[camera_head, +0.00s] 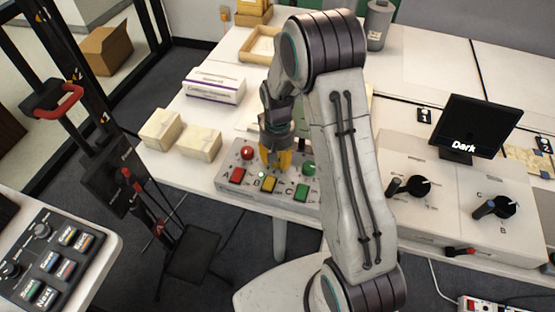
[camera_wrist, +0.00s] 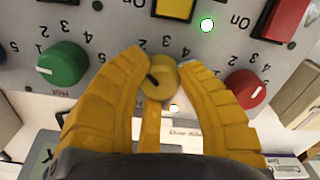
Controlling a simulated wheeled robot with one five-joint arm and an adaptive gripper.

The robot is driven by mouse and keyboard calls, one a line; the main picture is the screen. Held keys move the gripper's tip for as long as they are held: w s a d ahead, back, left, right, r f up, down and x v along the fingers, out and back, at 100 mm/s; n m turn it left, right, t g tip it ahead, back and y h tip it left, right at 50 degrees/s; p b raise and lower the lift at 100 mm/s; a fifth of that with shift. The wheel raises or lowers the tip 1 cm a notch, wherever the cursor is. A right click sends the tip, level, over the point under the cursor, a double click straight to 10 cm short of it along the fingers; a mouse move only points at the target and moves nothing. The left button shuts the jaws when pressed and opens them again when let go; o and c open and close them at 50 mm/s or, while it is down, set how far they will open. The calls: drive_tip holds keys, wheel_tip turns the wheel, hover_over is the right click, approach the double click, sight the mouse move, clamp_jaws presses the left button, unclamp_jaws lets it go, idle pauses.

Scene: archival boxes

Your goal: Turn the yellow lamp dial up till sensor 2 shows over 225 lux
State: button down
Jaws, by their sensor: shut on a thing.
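The yellow dial (camera_wrist: 163,84) sits on a grey control box (camera_head: 228,184) between a red dial (camera_wrist: 246,89) and a green dial (camera_wrist: 62,63). My gripper (camera_head: 275,160) reaches down to the box from above. The dial's black mark points to the upper left there. The dial is hidden behind the fingers in the head view. A yellow button (camera_head: 267,183) is beside it, with a lit white-green light (camera_wrist: 207,25). No lux reading can be made out.
A black screen (camera_head: 475,125) at the right reads "Dark". Two black-handled knobs, one of them the right knob (camera_head: 497,207), are on a white unit there. Pale boxes (camera_head: 199,142) and a white carton (camera_head: 213,85) stand left of the control box.

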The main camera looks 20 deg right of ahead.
drive_tip(key=shift+s+f+m, duration=0.1)
drive_tip(key=shift+f+m, duration=0.05)
drive_tip(key=shift+m, duration=0.45)
drive_tip(key=c, duration=0.8)
unclamp_jaws()
wheel_tip(320, 180, up, 12)
idle(0.8)
